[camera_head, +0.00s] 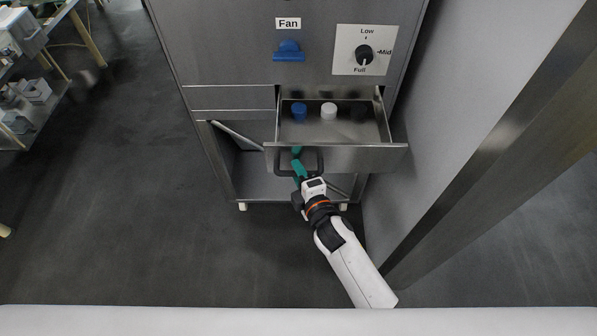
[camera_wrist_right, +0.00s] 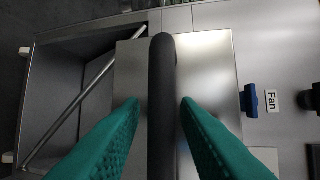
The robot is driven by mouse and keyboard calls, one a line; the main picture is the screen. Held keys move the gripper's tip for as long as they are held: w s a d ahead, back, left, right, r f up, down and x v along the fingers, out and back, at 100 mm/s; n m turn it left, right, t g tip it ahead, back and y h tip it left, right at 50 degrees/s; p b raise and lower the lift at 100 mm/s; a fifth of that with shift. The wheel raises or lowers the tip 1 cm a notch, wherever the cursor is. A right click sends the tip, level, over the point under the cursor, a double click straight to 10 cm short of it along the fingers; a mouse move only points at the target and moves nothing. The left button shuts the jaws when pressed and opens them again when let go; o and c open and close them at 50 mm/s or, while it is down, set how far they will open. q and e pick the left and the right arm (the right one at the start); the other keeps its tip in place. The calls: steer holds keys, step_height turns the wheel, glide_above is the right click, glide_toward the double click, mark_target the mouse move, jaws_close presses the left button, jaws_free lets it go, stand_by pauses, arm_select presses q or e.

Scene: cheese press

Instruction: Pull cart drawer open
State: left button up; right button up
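The metal cart drawer (camera_head: 337,158) is pulled part way out of the steel cart, and its inside shows in the head view. Its dark bar handle (camera_head: 318,162) is on the front panel; it also runs through the middle of the right wrist view (camera_wrist_right: 162,110). My right gripper (camera_head: 297,163) is at the left part of the handle. In the right wrist view its teal fingers (camera_wrist_right: 160,103) stand on either side of the handle, with narrow gaps, so it looks open around the bar. My left gripper is not in view.
A blue cap (camera_head: 299,111) and a white cap (camera_head: 329,111) sit in the drawer. A blue fan switch (camera_head: 289,51) and a dial (camera_head: 364,55) are above. An open shelf bay (camera_head: 262,187) lies below.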

steer(key=shift+o, duration=0.5)
steer(key=shift+s+d, duration=0.15)
steer(key=shift+s, duration=0.15)
steer(key=b+v, duration=0.1)
steer(key=v, duration=1)
steer(key=shift+s+r, duration=0.15)
steer(key=s+d+f+m+g+h, duration=0.1)
steer(key=s+d+f+m+g, duration=0.15)
steer(key=f, duration=0.65)
steer(key=s+d+f+m+g+h, duration=0.2)
steer(key=s+d+f+m, duration=0.15)
steer(key=f, duration=0.65)
steer(key=s+d+f+m+g+h, duration=0.1)
steer(key=s+d+f+m+g, duration=0.15)
steer(key=f, duration=0.65)
steer(key=s+d+f+m+g, duration=0.2)
steer(key=s+f, duration=0.3)
steer(key=s, duration=0.3)
steer(key=s+d+f+m+g+h, duration=0.1)
steer(key=s+d+f+m+g, duration=0.1)
steer(key=s+d+f+m, duration=0.3)
steer(key=s+d+f+m+g+h, duration=0.1)
steer(key=s+d+f+m+g, duration=0.1)
steer(key=s, duration=0.8)
step_height(320, 180, down, 3)
steer(key=shift+s+d+f+m+g, duration=0.25)
steer(key=shift+s+d+m+g, duration=0.15)
steer(key=shift+d+m, duration=0.5)
